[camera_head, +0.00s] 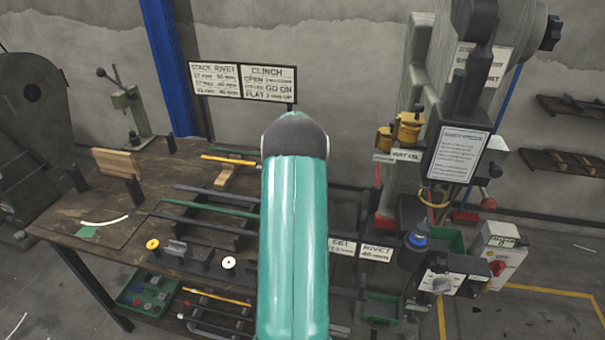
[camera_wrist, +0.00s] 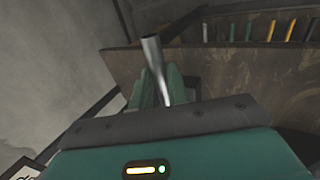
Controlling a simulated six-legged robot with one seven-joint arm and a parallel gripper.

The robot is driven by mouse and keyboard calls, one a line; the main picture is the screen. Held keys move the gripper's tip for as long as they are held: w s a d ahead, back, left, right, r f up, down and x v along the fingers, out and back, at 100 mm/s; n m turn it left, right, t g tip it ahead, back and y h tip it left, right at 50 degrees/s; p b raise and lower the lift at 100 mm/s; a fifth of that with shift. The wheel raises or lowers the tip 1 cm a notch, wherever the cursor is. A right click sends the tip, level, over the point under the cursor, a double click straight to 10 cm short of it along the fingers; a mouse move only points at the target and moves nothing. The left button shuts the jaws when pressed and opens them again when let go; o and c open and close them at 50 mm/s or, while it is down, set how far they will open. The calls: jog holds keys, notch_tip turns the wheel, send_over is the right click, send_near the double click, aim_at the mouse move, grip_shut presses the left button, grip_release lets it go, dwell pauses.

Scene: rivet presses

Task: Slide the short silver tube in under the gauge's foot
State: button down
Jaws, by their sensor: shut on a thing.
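A short silver tube (camera_wrist: 154,66) stands out from between the green fingers of my gripper (camera_wrist: 160,88) in the wrist view. The gripper is shut on it, and the tube tilts a little to the left at its open far end. In the head view my teal arm covers the middle, and the gripper and tube are hidden. I cannot make out the gauge or its foot for certain. A small green stand with a lever (camera_head: 128,108) is at the back left of the bench.
The wooden bench (camera_head: 120,236) holds rods on racks, a wooden block (camera_head: 115,163) and small fixtures (camera_head: 175,248). A blue post (camera_head: 168,65) rises behind it. A large press (camera_head: 437,130) stands right, with a control box (camera_head: 446,285). In the wrist view, a wooden edge (camera_wrist: 120,65) is near the tube.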

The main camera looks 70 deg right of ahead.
jog(key=shift+f, duration=0.25)
jog(key=c, duration=1.3)
grip_release()
jog(key=v, duration=1.3)
jog(key=shift+a+r, duration=0.2)
jog(key=shift+r, duration=0.15)
